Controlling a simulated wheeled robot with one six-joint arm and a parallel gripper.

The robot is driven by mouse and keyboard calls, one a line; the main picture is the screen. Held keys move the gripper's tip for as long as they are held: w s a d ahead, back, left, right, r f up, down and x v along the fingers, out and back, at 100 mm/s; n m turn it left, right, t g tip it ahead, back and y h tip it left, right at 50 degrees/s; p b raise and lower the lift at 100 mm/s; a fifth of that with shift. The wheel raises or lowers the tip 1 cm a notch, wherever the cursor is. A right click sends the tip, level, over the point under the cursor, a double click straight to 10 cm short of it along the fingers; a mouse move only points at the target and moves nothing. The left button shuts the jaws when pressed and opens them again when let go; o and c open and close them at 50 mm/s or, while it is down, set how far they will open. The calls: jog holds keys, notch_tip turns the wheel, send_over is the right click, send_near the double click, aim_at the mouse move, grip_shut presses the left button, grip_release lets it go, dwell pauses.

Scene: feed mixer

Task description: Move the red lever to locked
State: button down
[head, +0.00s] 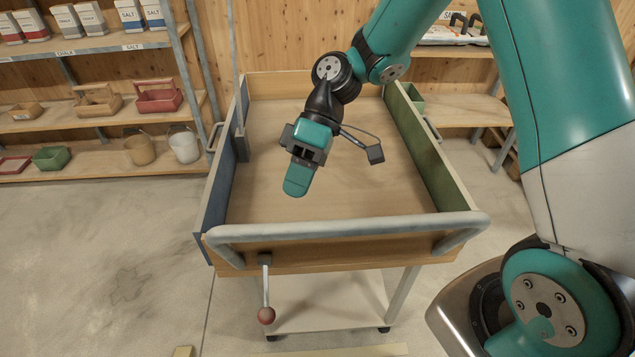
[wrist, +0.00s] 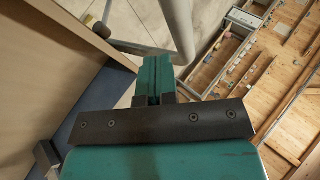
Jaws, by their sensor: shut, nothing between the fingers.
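The red lever (head: 266,314) is a metal rod with a dark red ball knob. It hangs straight down from a pivot on the front board of the wooden cart (head: 330,256), left of the middle. My gripper (head: 297,184) is shut and empty, pointing down above the cart's open box. It is above and behind the lever in the head view and apart from it. Its shut fingers also show in the wrist view (wrist: 155,80). No locked marking is legible.
A grey push rail (head: 350,229) runs across the cart's front above the lever. The cart has a blue left side (head: 215,200) and a green right side (head: 430,150). Shelves with boxes and buckets (head: 184,145) stand at the left.

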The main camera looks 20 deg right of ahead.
jog(key=s+r+t, duration=0.1)
jog(key=s+r, duration=0.1)
jog(key=s+r+m+t+h, duration=0.1)
jog(key=s+r, duration=0.2)
jog(key=s+r+h+b, duration=0.1)
jog(key=s+r, duration=0.1)
jog(key=shift+s+a+r+m+t, duration=0.15)
jog(key=shift+s+a+m+t, duration=0.2)
jog(key=shift+a+m+t, duration=0.05)
jog(key=shift+s+d+r+t+h, duration=0.1)
jog(key=shift+s+r+t+h, duration=0.25)
jog(key=shift+s, duration=0.35)
